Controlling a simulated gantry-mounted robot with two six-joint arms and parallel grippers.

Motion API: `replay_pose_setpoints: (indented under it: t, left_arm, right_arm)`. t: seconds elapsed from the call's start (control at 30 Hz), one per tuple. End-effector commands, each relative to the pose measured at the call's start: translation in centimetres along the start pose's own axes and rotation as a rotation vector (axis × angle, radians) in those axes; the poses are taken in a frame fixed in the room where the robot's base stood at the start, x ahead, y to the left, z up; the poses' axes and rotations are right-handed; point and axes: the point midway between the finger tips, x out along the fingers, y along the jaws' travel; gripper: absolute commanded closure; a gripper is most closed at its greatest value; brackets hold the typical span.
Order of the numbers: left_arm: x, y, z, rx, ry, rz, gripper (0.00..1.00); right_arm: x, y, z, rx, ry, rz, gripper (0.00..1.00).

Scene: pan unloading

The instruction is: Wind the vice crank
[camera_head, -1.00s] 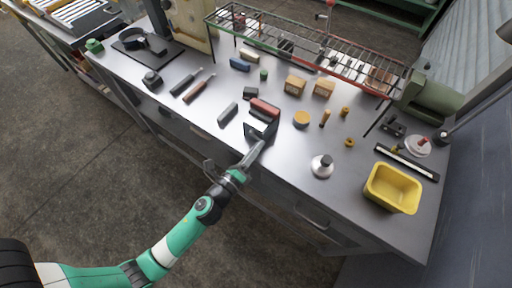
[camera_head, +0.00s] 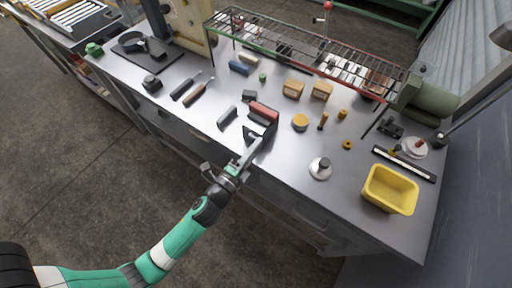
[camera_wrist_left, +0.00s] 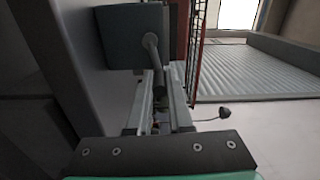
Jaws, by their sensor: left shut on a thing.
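The vice (camera_head: 264,109), with a red top and dark body, stands at the front edge of the grey workbench. My left gripper (camera_head: 254,150) reaches up to its front side from below left. In the left wrist view, the vice's dark block (camera_wrist_left: 130,38) fills the upper middle, and a grey crank rod (camera_wrist_left: 152,48) comes from it toward me. My left gripper's two long fingers (camera_wrist_left: 160,88) are shut on the crank, whose held end is mostly hidden between them. My right gripper is not in view.
A yellow bin (camera_head: 390,190) and a white round base with a dark knob (camera_head: 320,168) stand right of the vice. Two screwdriver-like tools (camera_head: 190,88) lie to the left. A wire rack (camera_head: 305,55) spans the back.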

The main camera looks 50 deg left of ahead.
Motion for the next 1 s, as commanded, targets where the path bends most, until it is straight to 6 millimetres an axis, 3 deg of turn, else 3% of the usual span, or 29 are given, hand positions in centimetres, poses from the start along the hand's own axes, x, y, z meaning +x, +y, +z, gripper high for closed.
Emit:
replay_pose_setpoints:
  t: [1.0]
  left_arm:
    - [0.0,-3.4,2.4,-0.927,0.0,-0.003,1.0]
  right_arm:
    - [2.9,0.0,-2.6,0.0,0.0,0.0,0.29]
